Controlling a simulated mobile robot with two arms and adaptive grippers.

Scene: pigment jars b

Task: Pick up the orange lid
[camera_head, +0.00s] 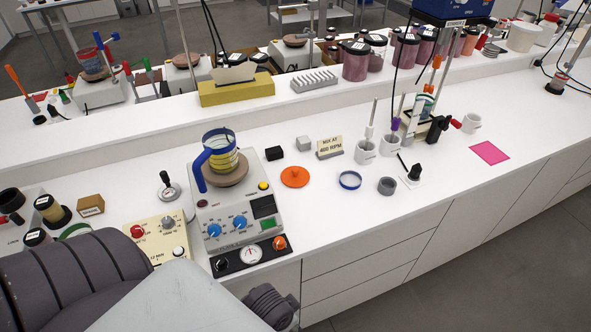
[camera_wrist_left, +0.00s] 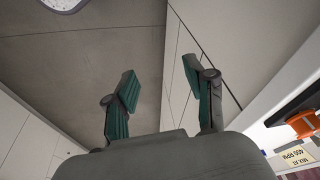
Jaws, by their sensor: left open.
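The orange lid (camera_head: 295,177) lies on the white bench in the head view, right of the hotplate with the jug. It is a flat disc with a small knob. In the head view my left arm fills the lower left and the fingertips are hidden. My right gripper is not in view.
The hotplate (camera_head: 236,212) with a blue-handled jug stands left of the lid. Bench in front is clear.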

